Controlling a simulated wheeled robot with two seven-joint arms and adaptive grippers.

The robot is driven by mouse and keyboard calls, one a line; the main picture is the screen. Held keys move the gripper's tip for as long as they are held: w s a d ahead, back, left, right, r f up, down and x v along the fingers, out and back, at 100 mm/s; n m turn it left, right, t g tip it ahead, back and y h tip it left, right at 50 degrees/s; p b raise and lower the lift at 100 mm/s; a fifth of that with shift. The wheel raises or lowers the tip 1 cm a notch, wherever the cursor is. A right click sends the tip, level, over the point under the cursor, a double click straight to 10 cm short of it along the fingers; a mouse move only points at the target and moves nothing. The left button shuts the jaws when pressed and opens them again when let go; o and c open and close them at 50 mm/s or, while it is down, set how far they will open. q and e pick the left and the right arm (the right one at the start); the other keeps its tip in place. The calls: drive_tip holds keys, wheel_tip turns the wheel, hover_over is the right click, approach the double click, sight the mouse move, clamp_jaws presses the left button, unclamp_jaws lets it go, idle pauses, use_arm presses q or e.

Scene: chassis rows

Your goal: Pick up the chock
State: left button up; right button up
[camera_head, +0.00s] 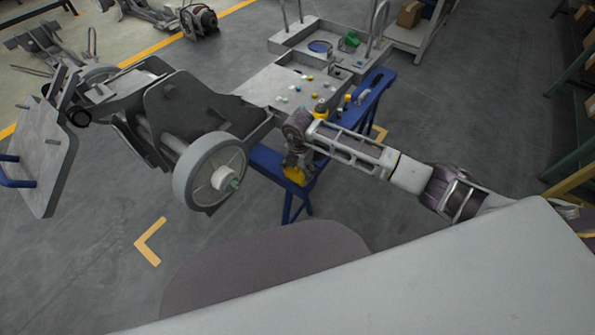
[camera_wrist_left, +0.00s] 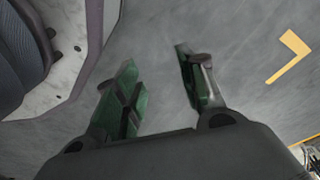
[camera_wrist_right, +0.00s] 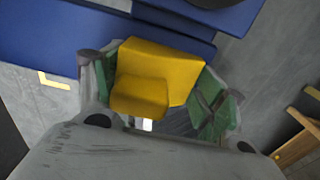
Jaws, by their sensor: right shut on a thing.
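The chock is a yellow block (camera_wrist_right: 155,75) between the green-padded fingers of my right gripper (camera_wrist_right: 160,95), which is shut on it. In the head view the yellow chock (camera_head: 294,174) shows under my right wrist, partly covered by the gripper (camera_head: 297,162), beside the blue stand. In the right wrist view it is in front of the blue beam; I cannot tell whether it touches it. My left gripper (camera_wrist_left: 160,90) is open and empty above the grey floor, and it does not show in the head view.
A chassis with a grey wheel (camera_head: 210,172) stands left of my right gripper. The blue stand (camera_head: 268,163) and a grey tray table (camera_head: 283,88) with small coloured parts lie behind it. A yellow corner mark (camera_head: 150,243) is on open floor. Shelving (camera_head: 575,120) is at the right.

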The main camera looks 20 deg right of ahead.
drive_tip(key=shift+r, duration=0.75)
wheel_tip(320, 180, up, 7)
drive_tip(key=shift+f+p, duration=0.2)
drive_tip(key=shift+p, duration=0.35)
use_arm(q)
drive_tip(key=s+a+f, duration=0.1)
drive_tip(key=s+f, duration=0.3)
drive_tip(key=shift+s+a+p, duration=0.15)
drive_tip(key=shift+a+p, duration=0.25)
use_arm(e)
wheel_tip(320, 180, up, 10)
use_arm(q)
drive_tip(key=shift+a, duration=0.15)
